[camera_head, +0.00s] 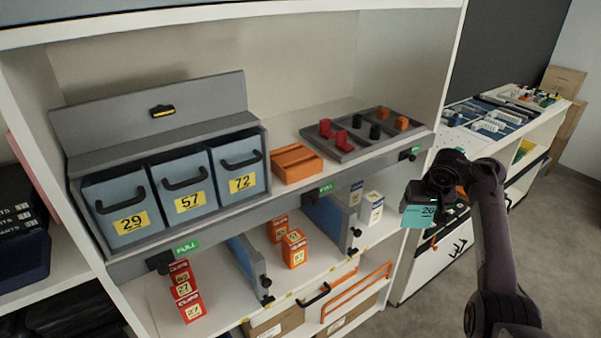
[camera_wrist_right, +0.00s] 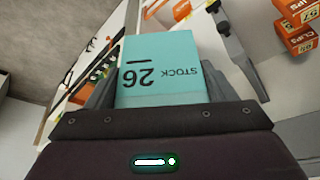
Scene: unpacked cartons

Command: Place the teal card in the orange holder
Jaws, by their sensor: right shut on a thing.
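The teal card (camera_head: 418,216) is held by my right gripper (camera_head: 428,202), off the shelf's right front corner in the head view. In the right wrist view the card (camera_wrist_right: 160,65) sits between the two fingers and reads "STOCK 26" upside down. The gripper (camera_wrist_right: 160,95) is shut on it. The orange holder (camera_head: 296,163) is a small slotted block on the upper shelf, between the blue drawers and the grey tray. It stands apart from the card, to its left. My left gripper is not in view.
Blue drawers (camera_head: 183,190) numbered 29, 57 and 72 stand left of the holder. A grey tray (camera_head: 365,146) with red, black and orange pieces lies right of it. Small cartons (camera_head: 293,248) stand on the lower shelf. A white counter (camera_head: 510,150) stands at the right.

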